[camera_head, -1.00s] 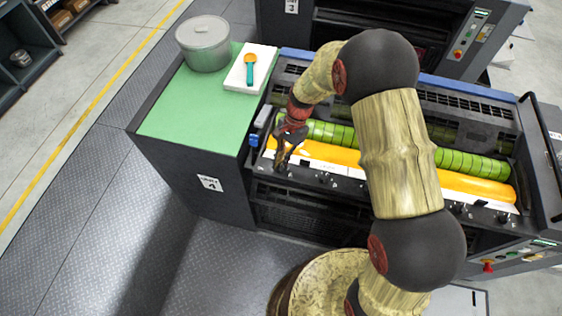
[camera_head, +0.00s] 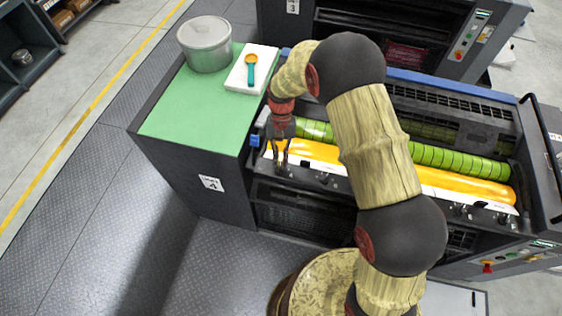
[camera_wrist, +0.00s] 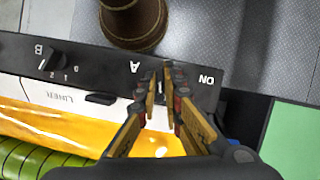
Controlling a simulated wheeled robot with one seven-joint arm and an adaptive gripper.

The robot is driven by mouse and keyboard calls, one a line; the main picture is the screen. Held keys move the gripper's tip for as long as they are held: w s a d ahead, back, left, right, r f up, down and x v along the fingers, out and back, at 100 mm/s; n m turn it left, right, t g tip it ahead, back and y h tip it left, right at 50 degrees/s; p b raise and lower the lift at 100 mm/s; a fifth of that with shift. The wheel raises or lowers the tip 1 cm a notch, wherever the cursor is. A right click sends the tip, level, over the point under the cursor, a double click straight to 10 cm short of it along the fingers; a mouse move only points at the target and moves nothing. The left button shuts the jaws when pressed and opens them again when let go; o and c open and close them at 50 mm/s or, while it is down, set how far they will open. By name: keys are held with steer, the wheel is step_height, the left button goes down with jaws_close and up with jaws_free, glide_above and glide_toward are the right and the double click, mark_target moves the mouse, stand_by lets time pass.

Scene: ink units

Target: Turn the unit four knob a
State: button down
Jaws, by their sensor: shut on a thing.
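Unit four, labelled on its dark side panel (camera_head: 211,183), has a black front strip with knobs below an orange ink roller (camera_head: 315,155). In the wrist view, the letter A (camera_wrist: 135,67) is printed on the strip (camera_wrist: 100,73), beside my gripper (camera_wrist: 164,76). My gripper's fingers point down at the strip and are shut on knob a, which they almost wholly hide. Its turn cannot be read. Knob B (camera_wrist: 52,62), with a small numbered scale, stands to the left in that view. In the head view my gripper (camera_head: 281,164) is at the strip's left end.
A green top (camera_head: 185,120) at the left carries a grey lidded tin (camera_head: 204,47) and a white pad (camera_head: 249,75) with a teal and orange tool (camera_head: 251,68). A green roller (camera_head: 445,158) lies behind the orange one. More knobs (camera_head: 462,210) line the strip to the right.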

steer(key=shift+n+h, duration=0.4)
steer(key=shift+n, duration=0.7)
steer(key=c, duration=1.9)
jaws_free()
steer(key=v, duration=1.2)
